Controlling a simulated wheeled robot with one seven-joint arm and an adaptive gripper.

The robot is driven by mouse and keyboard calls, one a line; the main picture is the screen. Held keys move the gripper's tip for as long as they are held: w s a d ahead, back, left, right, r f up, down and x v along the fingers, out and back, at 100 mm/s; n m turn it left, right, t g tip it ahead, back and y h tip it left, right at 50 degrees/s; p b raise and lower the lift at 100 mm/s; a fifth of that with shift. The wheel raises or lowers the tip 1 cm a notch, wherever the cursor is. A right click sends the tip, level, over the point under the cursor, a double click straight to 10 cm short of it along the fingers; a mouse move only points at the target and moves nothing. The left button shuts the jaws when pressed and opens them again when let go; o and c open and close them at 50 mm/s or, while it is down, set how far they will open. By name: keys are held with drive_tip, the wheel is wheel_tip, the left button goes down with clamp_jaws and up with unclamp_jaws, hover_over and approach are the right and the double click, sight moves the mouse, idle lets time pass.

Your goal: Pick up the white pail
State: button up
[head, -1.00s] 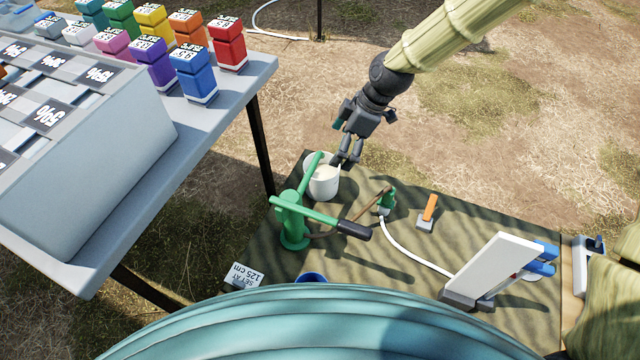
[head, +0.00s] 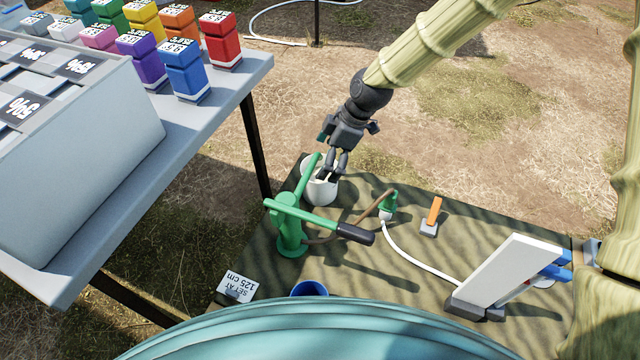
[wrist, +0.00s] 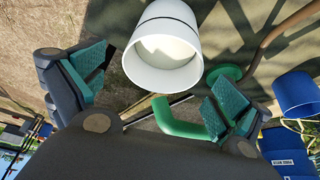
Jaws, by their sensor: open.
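The white pail (head: 320,193) stands upright on the dark mat behind the green hand pump (head: 290,225). In the wrist view the white pail (wrist: 163,50) shows its round rim and pale inside, just beyond the finger pads. My gripper (head: 334,176) is over the pail's far right rim in the head view, fingers pointing down. In the wrist view my gripper (wrist: 150,92) is open, its teal pads wide apart with nothing held. The pump's green spout (wrist: 185,120) shows between the fingers. I cannot tell whether a finger touches the pail.
A blue pail (head: 309,288) stands at the mat's front. A white panel (head: 500,272), an orange-handled tool (head: 434,213) and a green hose fitting (head: 388,204) are to the right.

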drive_tip(key=b+x, duration=0.1)
drive_tip(key=x, duration=0.3)
drive_tip(key=shift+s+f+b, duration=0.15)
drive_tip(key=shift+f+b, duration=0.1)
drive_tip(key=shift+b, duration=0.05)
drive_tip(key=shift+r, duration=0.1)
drive_tip(key=c, duration=1.7)
